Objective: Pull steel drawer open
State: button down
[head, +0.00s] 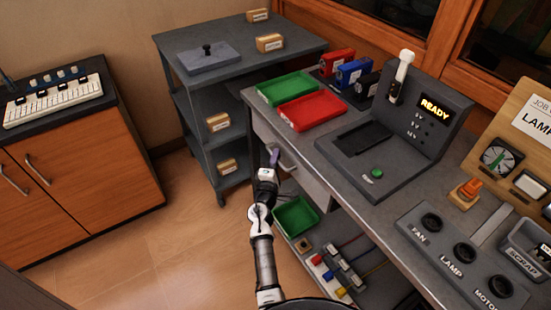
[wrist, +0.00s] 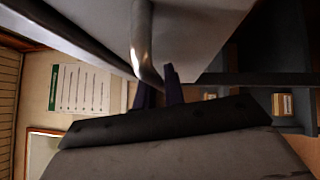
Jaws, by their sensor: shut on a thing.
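The steel drawer (head: 308,188) is a light grey front under the workbench top, left of the bench's middle in the head view. Its curved metal handle (wrist: 141,45) runs down the upper middle of the wrist view, in front of the pale drawer face (wrist: 195,30). My gripper (head: 274,157) is at the handle, and its dark fingers (wrist: 160,88) are shut on the handle's lower end in the wrist view. The handle's hold point is partly hidden by the fingers. A gap at the drawer's top edge is too small to judge.
On the bench stand a green tray (head: 288,88), a red tray (head: 310,110) and a console with a READY display (head: 434,108). A grey shelf cart (head: 200,95) stands to the left. A green bin (head: 296,215) sits below the drawer. Floor left of my arm is clear.

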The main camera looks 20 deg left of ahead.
jog(key=shift+s, duration=0.1)
jog(key=s+a+b, duration=0.4)
jog(key=s+a, duration=1.1)
jog(key=s, duration=0.4)
jog(key=c, duration=1.5)
grip_release()
jog(key=shift+s, duration=0.15)
jog(key=s+d+f+b, duration=0.1)
jog(key=s+b, duration=0.2)
jog(key=s, duration=1)
jog(key=shift+s+d+f, duration=0.2)
jog(key=shift+d+f, duration=0.2)
